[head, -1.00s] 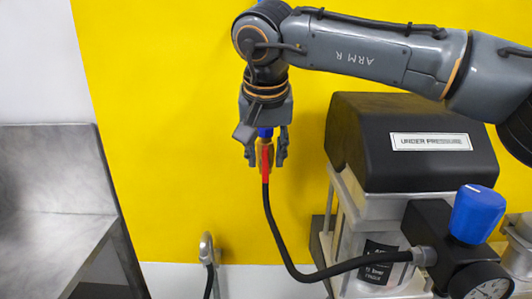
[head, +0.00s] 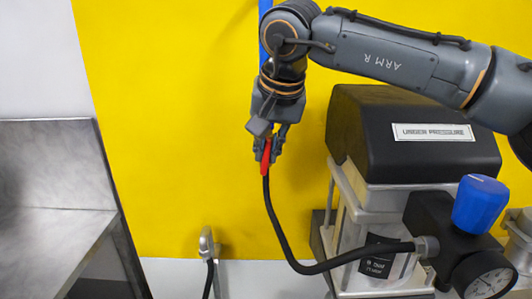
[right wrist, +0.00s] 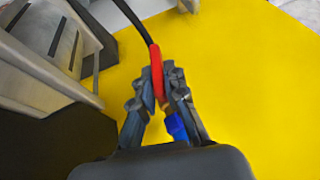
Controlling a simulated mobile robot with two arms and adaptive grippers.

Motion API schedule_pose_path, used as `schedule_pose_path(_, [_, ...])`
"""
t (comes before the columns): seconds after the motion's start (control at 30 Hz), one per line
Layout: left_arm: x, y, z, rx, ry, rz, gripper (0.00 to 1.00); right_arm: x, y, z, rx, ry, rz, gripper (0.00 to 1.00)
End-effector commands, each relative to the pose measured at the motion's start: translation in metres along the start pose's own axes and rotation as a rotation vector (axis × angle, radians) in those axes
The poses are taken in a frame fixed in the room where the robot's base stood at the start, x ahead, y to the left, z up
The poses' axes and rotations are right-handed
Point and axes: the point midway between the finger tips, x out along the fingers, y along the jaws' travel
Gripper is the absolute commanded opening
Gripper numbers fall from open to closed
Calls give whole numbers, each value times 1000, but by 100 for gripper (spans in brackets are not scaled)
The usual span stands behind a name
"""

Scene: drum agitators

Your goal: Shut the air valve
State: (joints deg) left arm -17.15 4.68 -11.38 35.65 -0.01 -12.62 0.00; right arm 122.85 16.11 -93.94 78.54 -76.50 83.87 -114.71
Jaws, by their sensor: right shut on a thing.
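The air valve's red lever (head: 265,157) hangs in front of the yellow wall, with the black hose running down from it. My right gripper (head: 269,148) is shut on the red lever. In the right wrist view, the red lever (right wrist: 157,70) is between my two fingertips (right wrist: 161,85). It lies roughly in line with the hose. A bit of the brass valve body (right wrist: 167,106) shows beside the blue pipe (right wrist: 177,126). In the head view the blue pipe (head: 265,38) comes down behind my wrist, and the gripper hides most of the valve body. My left gripper is not in view.
A black-topped unit labelled "UNDER PRESSURE" (head: 410,130) stands right of the valve. The black hose (head: 320,267) joins a regulator with a blue knob (head: 480,203) and a gauge (head: 487,277). A metal table (head: 50,240) is at the left. A hose hook (head: 207,244) is low on the wall.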

Motion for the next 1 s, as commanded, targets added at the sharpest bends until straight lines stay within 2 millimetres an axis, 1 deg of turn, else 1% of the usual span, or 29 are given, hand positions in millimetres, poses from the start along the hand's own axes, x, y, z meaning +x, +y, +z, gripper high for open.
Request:
schedule_pose_path(0.03, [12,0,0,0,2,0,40,6,3,3,21,-4,-52,0])
schedule_pose_path(0.2, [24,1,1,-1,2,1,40,5,5,2,72,-1,-172,0])
schedule_pose_path(0.33, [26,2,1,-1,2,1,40,2,4,1,85,1,-206,0])
schedule_pose_path(0.6, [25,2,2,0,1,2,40,1,4,0,86,1,-206,0])
schedule_pose_path(0.63, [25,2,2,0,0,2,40,1,4,0,86,1,-206,18])
schedule_pose_path(0.67, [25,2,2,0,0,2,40,1,4,0,86,1,-206,24])
schedule_pose_path(0.7, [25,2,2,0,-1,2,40,1,4,0,86,1,-205,32])
schedule_pose_path(0.73, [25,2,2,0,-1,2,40,1,4,0,86,1,-205,35])
schedule_pose_path(0.93, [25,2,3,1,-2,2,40,0,4,0,85,1,-205,35])
schedule_pose_path(1.0, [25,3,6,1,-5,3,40,0,4,0,85,1,-205,35])
